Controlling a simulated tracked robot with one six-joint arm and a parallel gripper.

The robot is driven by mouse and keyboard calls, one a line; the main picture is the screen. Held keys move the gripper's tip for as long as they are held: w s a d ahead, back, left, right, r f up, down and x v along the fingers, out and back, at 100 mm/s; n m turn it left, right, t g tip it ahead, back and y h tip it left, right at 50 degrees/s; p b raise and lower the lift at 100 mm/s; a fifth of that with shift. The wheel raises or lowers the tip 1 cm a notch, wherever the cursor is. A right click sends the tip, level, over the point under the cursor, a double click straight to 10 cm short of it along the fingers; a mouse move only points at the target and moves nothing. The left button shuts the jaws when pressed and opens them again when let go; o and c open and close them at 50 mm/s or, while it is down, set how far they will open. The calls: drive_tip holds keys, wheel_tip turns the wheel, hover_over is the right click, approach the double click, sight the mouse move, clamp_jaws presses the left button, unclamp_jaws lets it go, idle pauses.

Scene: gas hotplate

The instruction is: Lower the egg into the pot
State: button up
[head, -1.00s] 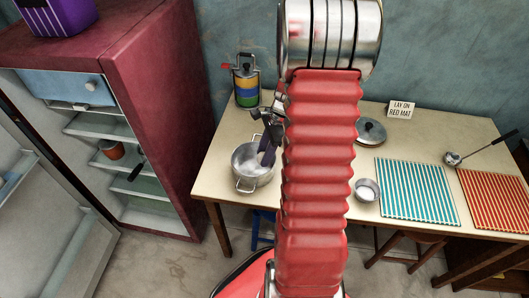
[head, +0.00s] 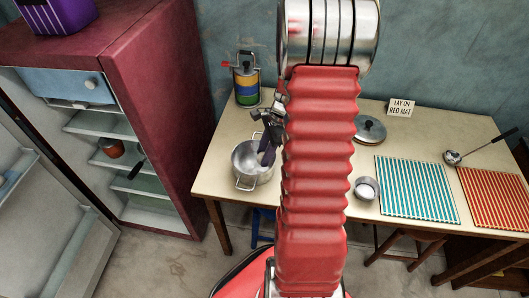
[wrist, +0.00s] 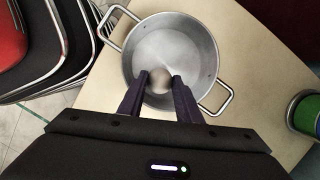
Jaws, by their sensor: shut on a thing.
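The pot (head: 243,176) is a steel pan with two side handles near the left end of the table. In the wrist view the pot (wrist: 205,62) lies under my gripper (wrist: 159,80), open side up. My gripper is shut on a brownish egg (wrist: 160,76) held between its two dark fingertips, over the near part of the pot's opening. How high the egg is above the pot's floor I cannot tell. In the head view my gripper (head: 266,156) reaches to the pot's right side, and the egg cannot be made out there.
A striped tiffin tin (head: 246,85) stands behind the pot. To the right are a pot lid (head: 370,130), a small bowl (head: 366,188), a teal striped mat (head: 417,190), a ladle (head: 453,157) and a red mat (head: 497,199). A fridge (head: 160,100) stands open at left.

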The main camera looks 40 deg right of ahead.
drive_tip(key=shift+f, duration=1.2)
idle(1.1)
drive_tip(key=o, duration=0.7)
drive_tip(key=shift+o, duration=0.2)
drive_tip(key=shift+r, duration=0.1)
drive_tip(key=v, duration=1.3)
drive_tip(key=shift+r, duration=0.25)
drive_tip(key=shift+d, duration=0.1)
